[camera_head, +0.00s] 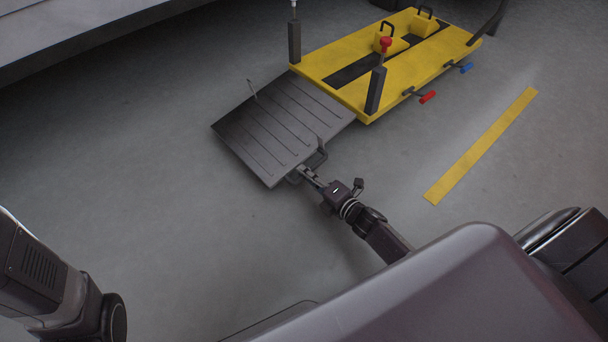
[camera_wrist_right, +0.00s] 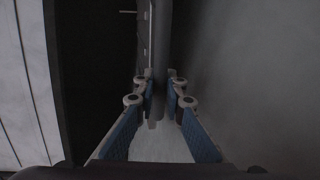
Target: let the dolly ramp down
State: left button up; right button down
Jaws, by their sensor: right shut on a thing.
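The dolly ramp (camera_head: 270,130) is a dark grey ribbed plate at the near left end of the yellow dolly (camera_head: 345,52). It slopes down and away from the dolly; whether its free edge touches the floor I cannot tell. My right gripper (camera_head: 304,171) is at the ramp's near side, by a dark handle (camera_head: 322,155). In the right wrist view my gripper (camera_wrist_right: 160,88) is shut on a dark bar, the ramp handle, running between its blue-padded fingers. My left arm shows at the lower left, but its gripper is out of view.
The dolly carries dark posts (camera_head: 375,90), a red knob (camera_head: 385,43), and red (camera_head: 428,97) and blue (camera_head: 467,67) side handles. A yellow floor stripe (camera_head: 480,145) lies to the right. A grey platform (camera_head: 75,30) is at the upper left. The floor left of the ramp is clear.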

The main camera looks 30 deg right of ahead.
jog(key=c, duration=2.3)
grip_release()
jog(key=shift+r, duration=0.1)
jog(key=shift+o, duration=0.2)
jog(key=v, duration=1.2)
